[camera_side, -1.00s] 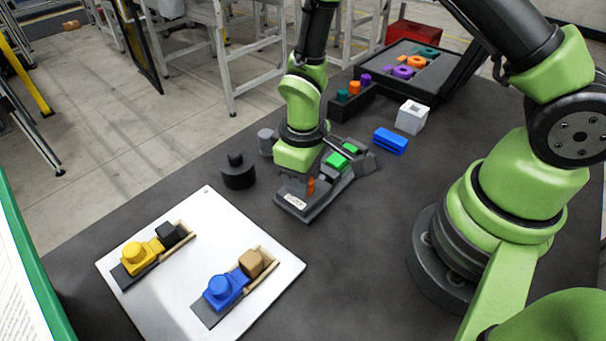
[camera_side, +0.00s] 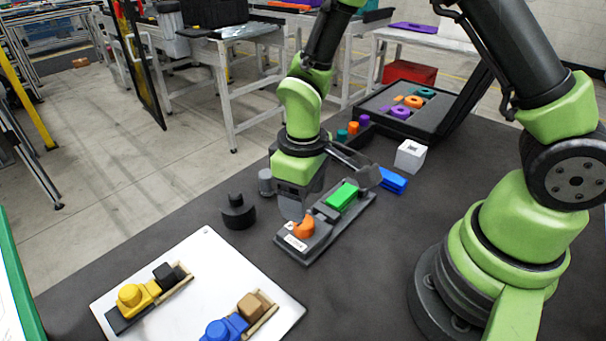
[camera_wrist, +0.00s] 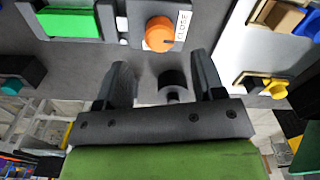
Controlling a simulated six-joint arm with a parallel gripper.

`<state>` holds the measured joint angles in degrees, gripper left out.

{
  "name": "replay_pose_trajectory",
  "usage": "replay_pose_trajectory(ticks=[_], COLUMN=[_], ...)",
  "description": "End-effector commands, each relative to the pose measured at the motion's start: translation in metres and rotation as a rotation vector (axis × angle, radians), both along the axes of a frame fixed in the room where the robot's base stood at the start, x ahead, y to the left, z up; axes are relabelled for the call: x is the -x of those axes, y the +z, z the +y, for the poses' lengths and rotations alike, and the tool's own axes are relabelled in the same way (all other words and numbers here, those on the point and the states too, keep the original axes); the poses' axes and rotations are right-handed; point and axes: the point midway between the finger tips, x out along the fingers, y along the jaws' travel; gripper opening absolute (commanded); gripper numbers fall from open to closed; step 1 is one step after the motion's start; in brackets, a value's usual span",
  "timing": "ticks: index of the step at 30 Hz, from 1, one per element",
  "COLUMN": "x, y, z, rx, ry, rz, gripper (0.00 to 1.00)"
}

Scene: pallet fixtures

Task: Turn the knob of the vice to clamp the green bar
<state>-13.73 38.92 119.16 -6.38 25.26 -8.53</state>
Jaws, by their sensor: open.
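The grey vice (camera_side: 325,233) lies on the dark table in the side view. The green bar (camera_side: 343,196) lies in it, and shows at the upper left of the wrist view (camera_wrist: 68,22). The orange knob (camera_side: 304,228) is at the vice's near end beside a white label. In the wrist view the knob (camera_wrist: 158,33) has a dark line on its face and the label reads CLOSE. My gripper (camera_side: 290,208) is open and empty, just behind and left of the knob. In the wrist view the fingertips (camera_wrist: 163,76) are apart and the knob lies beyond them, not between them.
A black stepped cylinder (camera_side: 238,212) stands left of my gripper. A white board (camera_side: 205,250) with yellow and blue fixtures lies at the front left. A blue block (camera_side: 392,181) and white cube (camera_side: 410,156) stand right of the vice. A grey cylinder (camera_side: 265,182) stands behind.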

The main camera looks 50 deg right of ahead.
Motion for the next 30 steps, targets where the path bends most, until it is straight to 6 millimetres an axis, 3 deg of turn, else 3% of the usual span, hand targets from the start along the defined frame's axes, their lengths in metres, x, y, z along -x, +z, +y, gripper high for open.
replay_pose_trajectory(ticks=[3,8,23,26,30], x=[-0.001,-0.001,0.000,0.003,0.018], y=[0.022,0.040,0.053,0.076,0.123], z=[0.000,0.000,-0.002,-0.006,-0.016], rx=[-0.001,0.000,-0.007,-0.028,-0.084], ry=[0.001,0.002,-0.016,-0.069,-0.190], rz=[-0.006,-0.003,-0.017,-0.063,-0.165], gripper=[0.63,0.63,0.63,0.63,0.63])
